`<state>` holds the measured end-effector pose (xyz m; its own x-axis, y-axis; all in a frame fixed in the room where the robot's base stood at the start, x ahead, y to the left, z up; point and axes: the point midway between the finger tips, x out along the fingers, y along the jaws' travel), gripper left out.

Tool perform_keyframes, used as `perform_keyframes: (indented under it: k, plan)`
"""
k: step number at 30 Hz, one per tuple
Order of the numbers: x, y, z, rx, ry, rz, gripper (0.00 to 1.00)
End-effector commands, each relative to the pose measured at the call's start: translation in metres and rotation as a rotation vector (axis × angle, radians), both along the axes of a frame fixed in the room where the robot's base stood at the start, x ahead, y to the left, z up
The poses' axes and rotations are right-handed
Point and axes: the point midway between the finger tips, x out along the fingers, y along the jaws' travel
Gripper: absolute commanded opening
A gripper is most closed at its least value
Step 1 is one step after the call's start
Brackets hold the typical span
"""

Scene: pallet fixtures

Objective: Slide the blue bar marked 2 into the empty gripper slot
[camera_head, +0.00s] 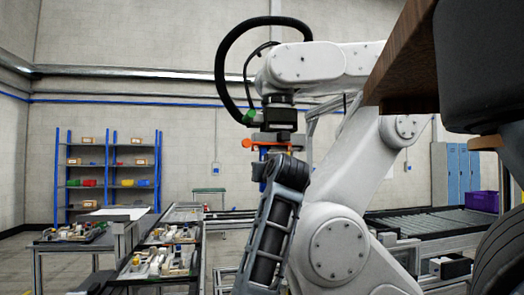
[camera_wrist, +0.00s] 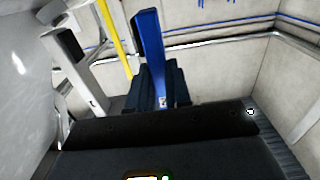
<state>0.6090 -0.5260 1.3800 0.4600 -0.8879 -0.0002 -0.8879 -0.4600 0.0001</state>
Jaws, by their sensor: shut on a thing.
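A long blue bar (camera_wrist: 149,45) stands out from the dark jaws of my gripper (camera_wrist: 157,86) in the wrist view. The jaws are shut on its lower end. A small pale mark shows low on the bar; I cannot read it. In the head view my gripper (camera_head: 275,140) is below the dark wrist at the end of the white arm, high above the floor. Only small patches of blue show there, partly hidden by dark parts. I cannot make out the empty gripper slot in either view.
Tables with trays of small parts (camera_head: 165,262) stand at the lower left. A blue-framed shelf (camera_head: 108,178) with coloured bins is against the back wall. A roller conveyor (camera_head: 430,222) is at the right. A yellow pole (camera_wrist: 113,40) shows left of the bar in the wrist view.

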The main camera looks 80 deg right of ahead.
Motion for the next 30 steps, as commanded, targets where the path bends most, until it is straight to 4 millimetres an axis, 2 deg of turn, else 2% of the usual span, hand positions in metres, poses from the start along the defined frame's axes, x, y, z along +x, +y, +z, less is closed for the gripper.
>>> perform_keyframes:
  k: [12,27,28,30]
  plan:
    - [0.0049,-0.0099,0.0003,0.000,0.000,0.000,0.00]
    - [0.0046,-0.0093,-0.0015,0.000,-0.001,0.000,0.00]
    - [0.0046,-0.0093,-0.0016,0.000,-0.001,0.000,0.21]
    - [0.0046,-0.0093,-0.0016,-0.001,0.000,0.000,0.28]
